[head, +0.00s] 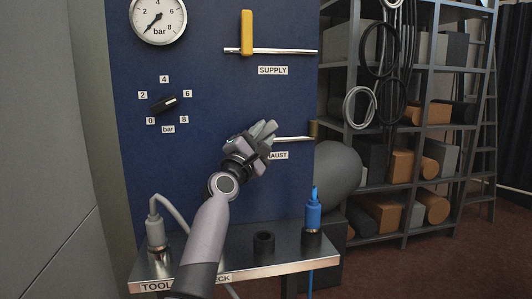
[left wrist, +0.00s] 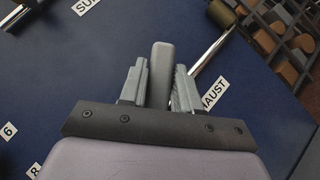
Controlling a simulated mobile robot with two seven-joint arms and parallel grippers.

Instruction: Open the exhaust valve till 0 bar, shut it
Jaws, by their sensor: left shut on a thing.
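My left gripper (head: 266,131) is at the exhaust valve on the blue panel, above and partly in front of the EXHAUST label (head: 277,156). In the left wrist view its fingers are shut on the grey exhaust valve handle (left wrist: 161,66), which stands between them. The handle lies slanted to the exhaust pipe (head: 293,138). The valve body is hidden by the gripper. The round pressure gauge (head: 158,16) has its needle pointing to the lower left, below the 2 mark. My right gripper is not in view.
The yellow supply handle (head: 247,33) stands upright, across its pipe. A black selector knob (head: 164,104) sits on the panel (head: 205,85). Below, a metal shelf (head: 200,264) holds a white-hosed plug (head: 156,233), a black socket (head: 263,243) and a blue connector (head: 312,213). Storage racks stand right.

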